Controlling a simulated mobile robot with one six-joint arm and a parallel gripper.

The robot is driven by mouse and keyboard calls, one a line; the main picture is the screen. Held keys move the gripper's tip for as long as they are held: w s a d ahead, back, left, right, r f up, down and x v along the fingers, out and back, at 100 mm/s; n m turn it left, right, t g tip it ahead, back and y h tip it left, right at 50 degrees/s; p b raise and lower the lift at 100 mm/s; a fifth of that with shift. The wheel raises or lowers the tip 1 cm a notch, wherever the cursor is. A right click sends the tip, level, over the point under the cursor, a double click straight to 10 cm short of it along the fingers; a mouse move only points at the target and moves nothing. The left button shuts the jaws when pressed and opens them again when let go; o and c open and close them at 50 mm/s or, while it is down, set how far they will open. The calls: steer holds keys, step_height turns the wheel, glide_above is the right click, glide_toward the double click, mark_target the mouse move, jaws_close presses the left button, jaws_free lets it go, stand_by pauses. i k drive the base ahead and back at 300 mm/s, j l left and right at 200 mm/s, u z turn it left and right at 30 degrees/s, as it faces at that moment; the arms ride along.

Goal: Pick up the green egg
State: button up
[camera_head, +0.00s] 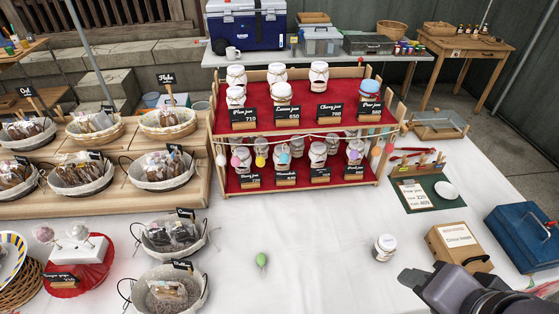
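A small green egg (261,260) lies on the white tablecloth in the front middle of the table. A short thin piece, perhaps a string or stem, shows below it. The egg is clear of other things. My gripper (412,281) enters from the lower right, over the front right of the table, well to the right of the egg. Its fingers are small and dark at this angle, so I cannot see whether they are open or shut. The egg is in plain view and not touched by my gripper.
A brown box (460,247) and blue case (522,237) stand at right. Baskets (173,290) are left of the egg. A red jam rack (300,180) with hanging coloured eggs stands behind. Tablecloth around the egg is free.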

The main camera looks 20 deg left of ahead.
mark_target(261, 257)
steer(key=u, duration=0.4)
steer(key=k+l+u, duration=0.1)
steer(key=u, duration=0.25)
steer(key=k+u, duration=0.1)
steer(key=u, duration=0.7)
steer(key=i+j+z, duration=0.5)
steer(key=i+j, duration=0.1)
steer(key=i, duration=0.1)
